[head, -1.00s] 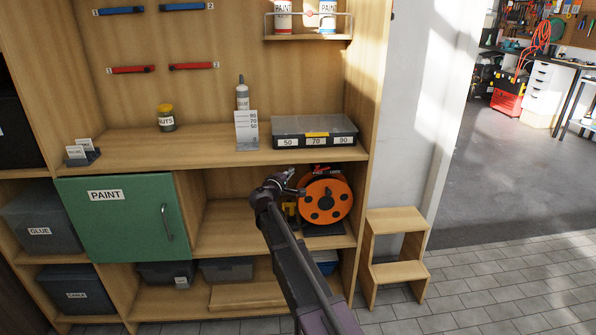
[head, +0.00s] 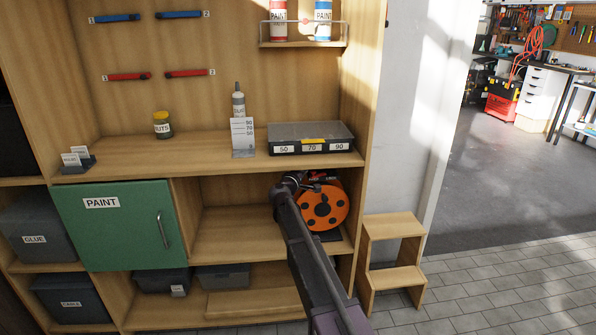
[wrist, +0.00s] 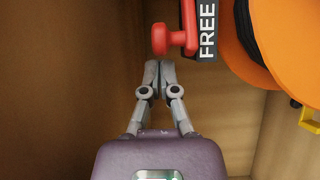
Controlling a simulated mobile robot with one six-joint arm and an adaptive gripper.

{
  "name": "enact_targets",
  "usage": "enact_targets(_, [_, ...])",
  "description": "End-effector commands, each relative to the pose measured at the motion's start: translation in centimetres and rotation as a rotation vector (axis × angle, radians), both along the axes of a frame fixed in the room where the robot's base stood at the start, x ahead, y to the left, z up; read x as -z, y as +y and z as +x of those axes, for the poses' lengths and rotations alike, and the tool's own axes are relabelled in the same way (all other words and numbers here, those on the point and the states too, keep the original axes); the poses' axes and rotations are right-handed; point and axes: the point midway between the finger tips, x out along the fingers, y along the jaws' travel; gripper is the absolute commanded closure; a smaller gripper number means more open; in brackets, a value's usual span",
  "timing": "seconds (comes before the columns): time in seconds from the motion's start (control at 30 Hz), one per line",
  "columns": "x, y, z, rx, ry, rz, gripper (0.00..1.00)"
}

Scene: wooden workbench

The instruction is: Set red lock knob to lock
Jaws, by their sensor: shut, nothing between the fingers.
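The red lock knob (wrist: 174,38) shows in the wrist view, top centre, beside a dark label reading FREE (wrist: 207,32). The label's other end is outside the wrist view. The orange cable reel (head: 324,207) stands on the middle shelf in the head view; its edge also shows in the wrist view (wrist: 250,38). My gripper (wrist: 158,64) is shut and empty, its fingertips just below the knob in the wrist picture. Whether they touch the knob I cannot tell. In the head view my gripper (head: 311,182) is at the upper left of the reel and partly hides it.
The upper shelf (head: 200,148) lies above, holding an organizer case (head: 311,137), a bottle (head: 238,101) and a jar (head: 162,125). The green PAINT door (head: 113,232) is at left. A step stool (head: 393,226) stands at right. The shelf left of the reel is clear.

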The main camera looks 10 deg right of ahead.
Motion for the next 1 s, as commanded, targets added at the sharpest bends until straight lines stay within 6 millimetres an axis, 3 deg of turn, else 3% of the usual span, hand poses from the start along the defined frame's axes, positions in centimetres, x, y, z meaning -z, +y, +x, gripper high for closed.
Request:
enact_targets(0.57, [0.0, -0.6, -0.8, -0.001, 0.0, 0.0, 1.0])
enact_targets(1.0, [0.0, 0.8, -1.1, -0.056, 0.0, 0.0, 1.0])
